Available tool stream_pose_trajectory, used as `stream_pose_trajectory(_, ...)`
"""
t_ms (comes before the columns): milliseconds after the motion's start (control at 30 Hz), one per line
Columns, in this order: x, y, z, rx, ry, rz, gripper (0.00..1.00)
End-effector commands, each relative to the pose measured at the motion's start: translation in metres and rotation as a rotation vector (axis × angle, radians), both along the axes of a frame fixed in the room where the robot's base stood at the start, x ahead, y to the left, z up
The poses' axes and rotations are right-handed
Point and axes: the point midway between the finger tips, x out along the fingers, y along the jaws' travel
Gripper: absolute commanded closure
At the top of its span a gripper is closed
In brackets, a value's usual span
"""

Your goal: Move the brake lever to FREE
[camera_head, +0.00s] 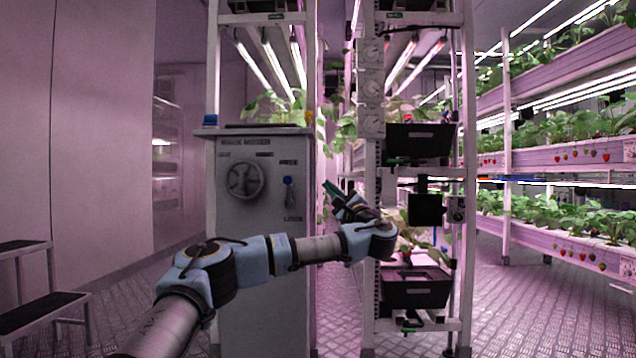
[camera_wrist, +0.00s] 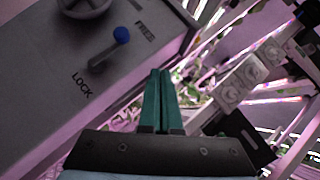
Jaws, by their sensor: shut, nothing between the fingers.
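The brake lever (camera_head: 288,181) has a blue knob and stands on the front of the grey cabinet, between a label above it and the LOCK label below. In the wrist view the lever (camera_wrist: 121,35) shows its knob on the side toward the FREE label (camera_wrist: 144,31), away from the LOCK label (camera_wrist: 82,85). My gripper (camera_head: 328,187) is shut and empty, right of the lever and apart from it. In the wrist view the green fingers of my gripper (camera_wrist: 159,73) lie together, past the cabinet's right edge.
A rack with black bins (camera_head: 415,290) stands close to the right of my arm. Steps (camera_head: 35,300) are at the far left. The floor at right (camera_head: 520,290) is clear.

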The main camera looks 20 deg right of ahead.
Motion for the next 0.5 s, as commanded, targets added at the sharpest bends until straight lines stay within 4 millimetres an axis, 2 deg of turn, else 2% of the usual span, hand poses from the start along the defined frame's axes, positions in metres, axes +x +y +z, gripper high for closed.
stream_pose_trajectory(100, -0.014, -0.005, 0.0, 0.001, 0.0, -0.002, 1.0)
stream_pose_trajectory(200, -0.02, -0.006, -0.002, 0.001, -0.001, 0.0, 1.0)
stream_pose_trajectory(500, -0.023, -0.007, -0.003, 0.001, -0.001, 0.0, 1.0)
